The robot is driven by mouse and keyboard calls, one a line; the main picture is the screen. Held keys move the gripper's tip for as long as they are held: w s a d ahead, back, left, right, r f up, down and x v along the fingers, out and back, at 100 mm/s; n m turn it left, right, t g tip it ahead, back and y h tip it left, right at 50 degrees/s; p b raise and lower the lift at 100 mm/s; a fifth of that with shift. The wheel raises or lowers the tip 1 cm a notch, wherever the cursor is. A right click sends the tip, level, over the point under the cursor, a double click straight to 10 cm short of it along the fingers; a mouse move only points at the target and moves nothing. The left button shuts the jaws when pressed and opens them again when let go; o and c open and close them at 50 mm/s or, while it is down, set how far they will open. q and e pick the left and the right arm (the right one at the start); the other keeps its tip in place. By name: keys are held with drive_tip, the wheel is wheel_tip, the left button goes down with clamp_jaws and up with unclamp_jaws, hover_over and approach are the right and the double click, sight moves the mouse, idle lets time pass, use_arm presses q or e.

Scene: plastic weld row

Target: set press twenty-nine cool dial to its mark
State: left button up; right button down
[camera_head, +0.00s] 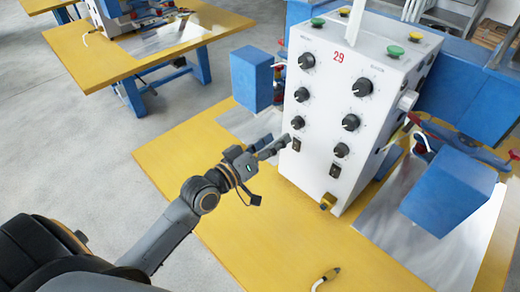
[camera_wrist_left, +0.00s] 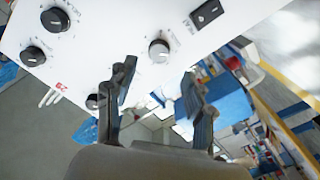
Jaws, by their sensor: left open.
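The white press box (camera_head: 325,121) with a red 29 stands on a yellow table. Its front has two columns of black dials, including the upper left (camera_head: 306,61), middle left (camera_head: 301,95) and lowest left (camera_head: 298,122). I cannot read which one is the cool dial, or its mark. My left gripper (camera_head: 284,143) is open near the lower left of the panel. In the left wrist view, the lowest left dial (camera_wrist_left: 158,50) shows between and beyond the open fingertips (camera_wrist_left: 160,76); contact is not visible. My right gripper is out of view.
A black switch (camera_head: 296,145) sits just below the lowest left dial. Blue blocks (camera_head: 252,78) (camera_head: 447,192) flank the press. A dark-tipped cable (camera_head: 328,276) lies on the yellow table (camera_head: 258,232). The table front is mostly clear.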

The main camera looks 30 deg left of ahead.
use_arm(q)
drive_tip(key=shift+v, duration=2.75)
